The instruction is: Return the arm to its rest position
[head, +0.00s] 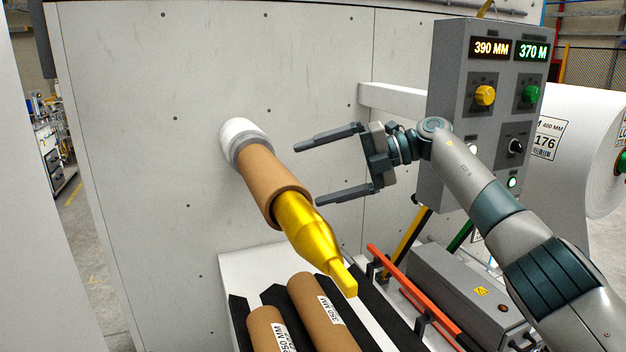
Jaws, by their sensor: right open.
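My right gripper (335,167) is open and empty, its two fingers pointing left. It is in front of the white wall panel, to the right of a brown cardboard core (266,180). The core sits on a shaft that sticks out of the panel, with a white and grey collar (243,139) behind it. A yellow tapered piece (308,230) is at the core's near end. The fingers appear apart from the core and the yellow piece. My right arm comes in from the lower right. My left gripper is not in view.
A grey control box (462,130) with displays reading 390 MM and 370 M stands behind my right arm. Below, labelled cardboard cores (318,312) lie on a black rack beside an orange bar (400,283). A large white roll (585,145) is at the right.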

